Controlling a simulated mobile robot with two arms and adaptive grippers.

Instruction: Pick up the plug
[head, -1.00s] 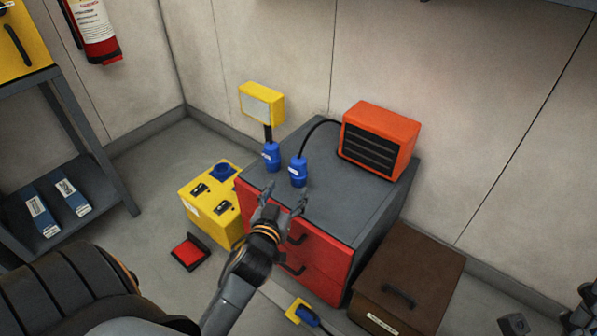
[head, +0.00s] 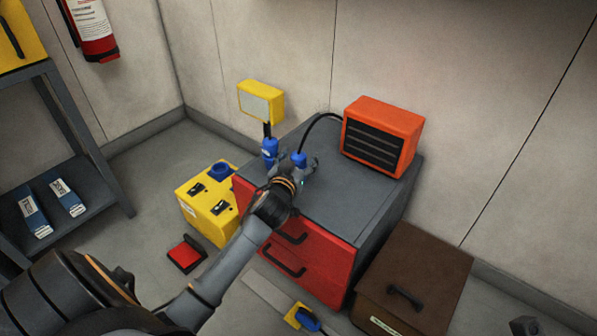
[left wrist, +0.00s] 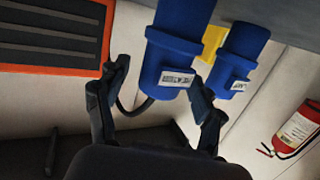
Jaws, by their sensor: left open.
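Two blue plugs stand on the grey top of the red tool cabinet (head: 345,205). The right plug (head: 300,158) has a black cable that runs to the orange heater (head: 380,139). The left plug (head: 269,150) stands in front of the yellow lamp (head: 261,102). My left gripper (head: 297,166) is open at the right plug and hides its lower part. In the left wrist view, the nearer plug (left wrist: 172,50), with a white label, shows between the two open fingers (left wrist: 160,88). The other plug (left wrist: 236,62) is just beyond the right finger. Contact cannot be told.
A yellow power box (head: 208,207) with a blue socket stands left of the cabinet. A brown chest (head: 420,275) stands at its right. A yellow and blue connector (head: 302,316) lies on the floor in front. The cabinet's front top is clear.

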